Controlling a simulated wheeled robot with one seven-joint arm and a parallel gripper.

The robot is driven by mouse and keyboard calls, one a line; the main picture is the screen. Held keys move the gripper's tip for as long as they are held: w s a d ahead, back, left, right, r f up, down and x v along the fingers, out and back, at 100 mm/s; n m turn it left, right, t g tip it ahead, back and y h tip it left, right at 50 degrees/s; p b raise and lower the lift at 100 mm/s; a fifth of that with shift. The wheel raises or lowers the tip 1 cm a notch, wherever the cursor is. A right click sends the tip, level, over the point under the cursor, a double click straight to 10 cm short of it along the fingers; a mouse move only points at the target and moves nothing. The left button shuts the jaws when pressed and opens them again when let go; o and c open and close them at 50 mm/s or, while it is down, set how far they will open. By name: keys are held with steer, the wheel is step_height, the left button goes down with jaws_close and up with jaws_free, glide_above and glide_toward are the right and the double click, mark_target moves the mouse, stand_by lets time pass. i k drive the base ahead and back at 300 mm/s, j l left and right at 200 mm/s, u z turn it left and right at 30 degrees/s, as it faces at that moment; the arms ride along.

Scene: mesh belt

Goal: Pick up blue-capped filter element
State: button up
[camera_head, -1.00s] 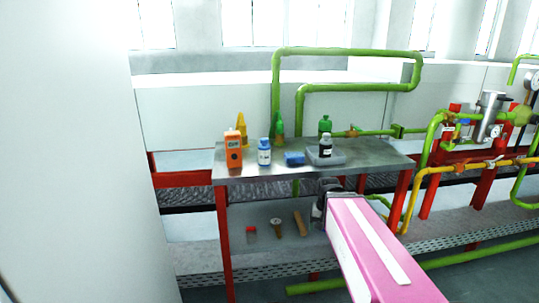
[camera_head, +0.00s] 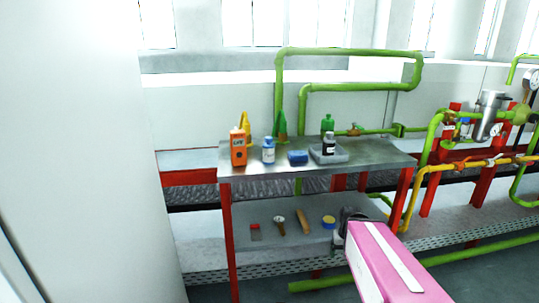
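A small yellow item with a blue top (camera_head: 328,221), which looks like the blue-capped filter element, stands on the lower shelf of the metal table, toward its right side. My gripper (camera_head: 344,228) is at the end of my pink arm, just right of this item. It is dark and small in the picture. I cannot tell whether its fingers are open or shut, or whether they touch the item.
The lower shelf (camera_head: 262,208) also holds a red and grey item (camera_head: 255,232), a round-headed tool (camera_head: 279,221) and a wooden-coloured piece (camera_head: 303,221). The table top (camera_head: 362,152) above carries several bottles, an orange box (camera_head: 238,149) and a grey tray (camera_head: 340,153). Red legs (camera_head: 401,195) flank the shelf.

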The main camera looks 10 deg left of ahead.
mark_target(268, 147)
steer(key=k+l, duration=0.1)
steer(key=k, duration=0.35)
steer(key=k+l, duration=0.1)
steer(key=k, duration=0.35)
